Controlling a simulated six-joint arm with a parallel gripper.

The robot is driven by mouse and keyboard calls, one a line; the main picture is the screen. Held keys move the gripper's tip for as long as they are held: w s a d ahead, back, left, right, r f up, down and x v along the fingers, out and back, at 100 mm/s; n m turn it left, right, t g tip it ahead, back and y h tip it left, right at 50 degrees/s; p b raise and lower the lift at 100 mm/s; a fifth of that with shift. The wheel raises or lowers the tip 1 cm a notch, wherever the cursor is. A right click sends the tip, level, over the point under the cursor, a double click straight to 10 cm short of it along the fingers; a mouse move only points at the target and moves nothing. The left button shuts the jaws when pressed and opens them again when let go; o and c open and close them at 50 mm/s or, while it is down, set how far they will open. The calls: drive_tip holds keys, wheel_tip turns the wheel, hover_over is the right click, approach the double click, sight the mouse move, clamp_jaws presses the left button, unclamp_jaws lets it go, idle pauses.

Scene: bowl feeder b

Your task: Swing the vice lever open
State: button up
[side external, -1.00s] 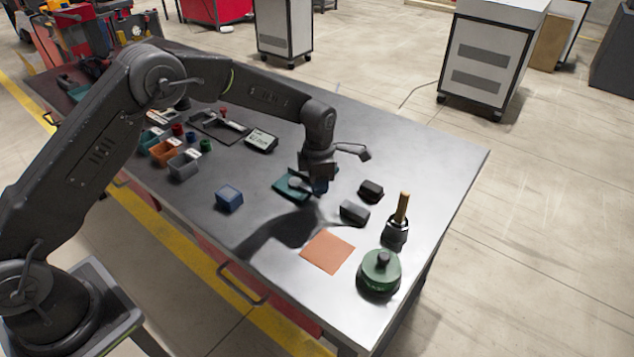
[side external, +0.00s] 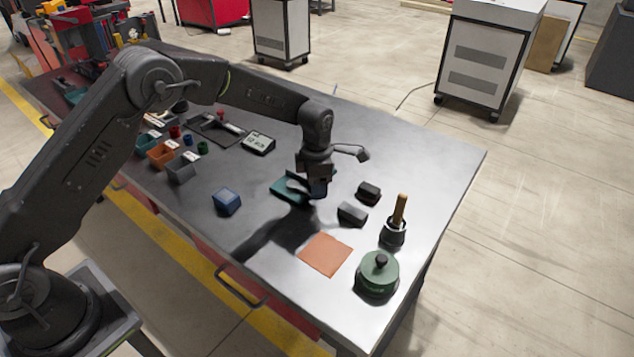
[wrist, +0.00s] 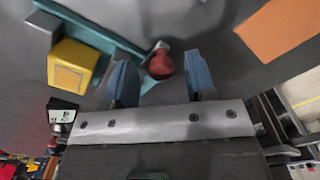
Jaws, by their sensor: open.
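The vice (side external: 283,192) is a teal body on the bench in the side view, partly hidden by my gripper. In the wrist view its teal body (wrist: 91,27) runs diagonally at the upper left, with a yellow block (wrist: 72,66) and a grey jaw piece (wrist: 43,32) beside it. The lever's red knob (wrist: 160,66) lies between my blue fingertips. My gripper (wrist: 161,79) is open, with a finger on each side of the knob and visible gaps. It also shows low over the vice in the side view (side external: 317,191).
An orange mat (side external: 326,254), a green lidded pot (side external: 379,272) and a holder with a wooden handle (side external: 394,232) are near the front right. Dark blocks (side external: 352,213) sit right of the vice. A blue box (side external: 227,201) is to its left.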

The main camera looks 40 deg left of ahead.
wheel_tip(320, 180, up, 14)
idle(0.4)
drive_tip(key=shift+f, duration=0.15)
drive_tip(key=s+a+r+m+t, duration=0.3)
drive_tip(key=s+a+r+m, duration=0.1)
drive_tip(key=s+r+m, duration=1.05)
drive_tip(key=s+a+f+m+t, duration=0.1)
drive_tip(key=s+f+m, duration=0.1)
drive_tip(key=s+m, duration=0.4)
drive_tip(key=s+a+f+m+t, duration=0.1)
drive_tip(key=s+m, duration=0.5)
drive_tip(key=s, duration=0.7)
drive_tip(key=shift+f+m+t, duration=0.3)
drive_tip(key=shift+f+m, duration=0.05)
drive_tip(key=shift+f, duration=0.55)
